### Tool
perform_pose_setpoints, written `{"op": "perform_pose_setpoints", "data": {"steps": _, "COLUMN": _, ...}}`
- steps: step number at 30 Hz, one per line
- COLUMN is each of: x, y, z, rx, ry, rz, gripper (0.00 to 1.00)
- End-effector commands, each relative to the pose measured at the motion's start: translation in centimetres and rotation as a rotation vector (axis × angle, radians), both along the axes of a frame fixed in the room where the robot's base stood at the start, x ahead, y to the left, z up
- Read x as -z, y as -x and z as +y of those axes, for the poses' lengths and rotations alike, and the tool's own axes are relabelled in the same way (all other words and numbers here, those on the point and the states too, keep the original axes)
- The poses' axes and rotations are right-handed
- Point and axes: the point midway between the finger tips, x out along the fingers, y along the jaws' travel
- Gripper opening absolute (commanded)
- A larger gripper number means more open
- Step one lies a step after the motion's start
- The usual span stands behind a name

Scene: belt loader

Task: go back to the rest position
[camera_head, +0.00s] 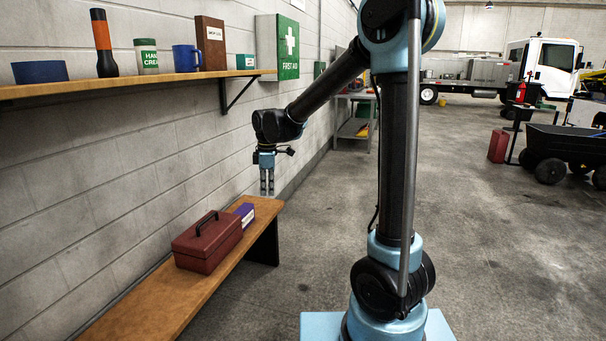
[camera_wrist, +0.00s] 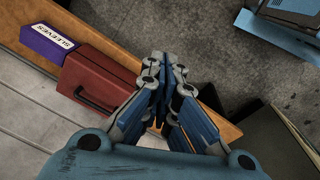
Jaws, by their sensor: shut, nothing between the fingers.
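My gripper (camera_head: 267,184) hangs pointing down above the far end of the wooden bench (camera_head: 150,300) in the head view. In the wrist view my gripper (camera_wrist: 165,62) has its fingers together with nothing between them. A red metal box with a black handle (camera_head: 207,243) stands on the bench, nearer than my gripper. A purple box (camera_head: 246,213) stands just behind it. In the wrist view the red box (camera_wrist: 92,92) and the purple box (camera_wrist: 48,43), labelled "SLEEVES", lie left of the fingers.
A wall shelf (camera_head: 130,84) holds a blue roll, a torch, a green-labelled tub, a blue mug (camera_head: 187,58) and a brown box. A green first aid cabinet (camera_head: 287,47) hangs beyond it. The floor to the right is open, with a black cart (camera_head: 565,145) and a truck farther off.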

Motion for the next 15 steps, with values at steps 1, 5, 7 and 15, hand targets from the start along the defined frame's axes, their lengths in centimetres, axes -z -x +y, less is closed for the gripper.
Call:
{"op": "perform_pose_setpoints", "data": {"steps": 1, "x": -0.5, "y": 0.6, "z": -1.9, "rx": 0.053, "ry": -0.004, "rz": -0.002, "gripper": 0.00}}
{"op": "perform_pose_setpoints", "data": {"steps": 5, "x": -1.6, "y": 2.0, "z": -5.9, "rx": 0.189, "ry": -0.016, "rz": -0.006, "gripper": 0.00}}
{"op": "perform_pose_setpoints", "data": {"steps": 7, "x": -2.0, "y": 2.9, "z": -8.0, "rx": 0.261, "ry": -0.021, "rz": -0.008, "gripper": 0.00}}
{"op": "perform_pose_setpoints", "data": {"steps": 15, "x": -2.8, "y": 7.0, "z": -15.3, "rx": 0.541, "ry": -0.048, "rz": -0.017, "gripper": 0.00}}
